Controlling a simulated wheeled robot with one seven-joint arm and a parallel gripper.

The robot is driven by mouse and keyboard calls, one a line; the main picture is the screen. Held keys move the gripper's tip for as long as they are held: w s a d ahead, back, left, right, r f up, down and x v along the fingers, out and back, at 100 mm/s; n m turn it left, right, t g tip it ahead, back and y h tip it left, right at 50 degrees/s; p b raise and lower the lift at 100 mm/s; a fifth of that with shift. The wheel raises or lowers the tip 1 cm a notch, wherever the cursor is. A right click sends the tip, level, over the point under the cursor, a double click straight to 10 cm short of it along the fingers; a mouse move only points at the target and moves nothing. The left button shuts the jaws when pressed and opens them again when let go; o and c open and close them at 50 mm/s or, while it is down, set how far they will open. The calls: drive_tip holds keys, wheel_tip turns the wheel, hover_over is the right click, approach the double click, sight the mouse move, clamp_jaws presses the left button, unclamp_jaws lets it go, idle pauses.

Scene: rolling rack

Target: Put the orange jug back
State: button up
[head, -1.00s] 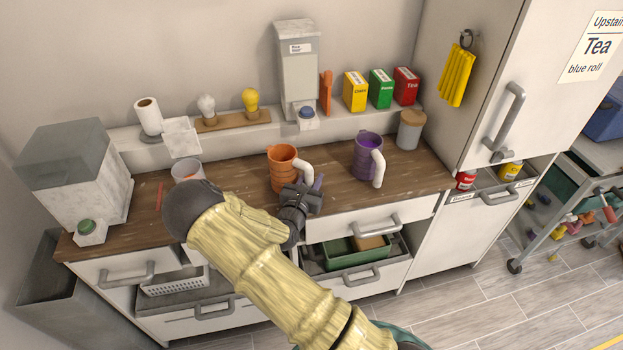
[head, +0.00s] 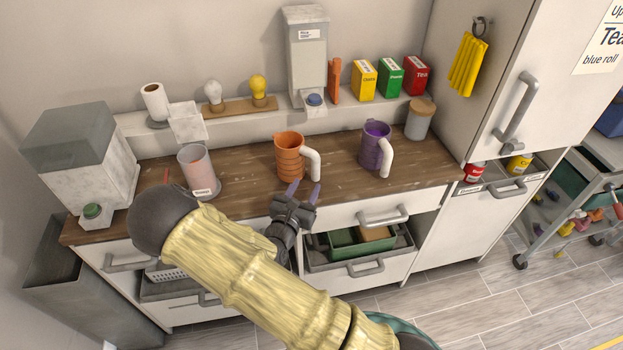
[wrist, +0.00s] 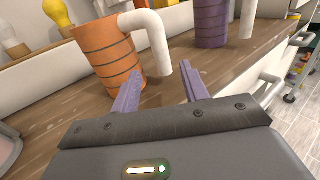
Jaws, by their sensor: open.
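The orange jug (head: 288,158) stands upright on the wooden counter, its white handle (head: 312,163) pointing right and toward the front. In the wrist view the orange jug (wrist: 105,55) is at the upper left, its white handle (wrist: 153,40) just beyond the fingertips. My gripper (head: 302,190) is open and empty at the counter's front edge, just in front of the jug. Its purple fingers (wrist: 160,85) are apart in the wrist view, with nothing between them. I cannot tell whether a fingertip touches the jug.
A purple jug (head: 376,148) stands to the right on the counter (head: 240,172). A pinkish container (head: 197,172) stands to the left. Behind is a ledge with bulbs, a dispenser (head: 308,55) and boxes. An open drawer (head: 358,268) with a green tray is below.

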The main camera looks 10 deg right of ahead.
drive_tip(key=v, duration=0.2)
drive_tip(key=shift+s+a, duration=0.2)
drive_tip(key=shift+s, duration=0.1)
drive_tip(key=shift+d, duration=0.1)
drive_tip(key=s+d+r+m+g+h, duration=0.1)
drive_tip(key=s+d+m+g+h, duration=0.1)
drive_tip(key=s+d+m+g, duration=1.15)
drive_tip(key=s+a+r+m+g+y, duration=0.25)
drive_tip(key=s+a+m+y, duration=0.35)
drive_tip(key=m, duration=0.4)
wheel_tip(320, 180, up, 6)
drive_tip(key=w+a+m+t+y, duration=0.2)
drive_tip(key=m+t+y, duration=0.1)
drive_tip(key=m+y, duration=0.2)
drive_tip(key=shift+f+m+t+y, duration=0.15)
drive_tip(key=shift+m+t+y, duration=0.15)
drive_tip(key=shift+m, duration=0.15)
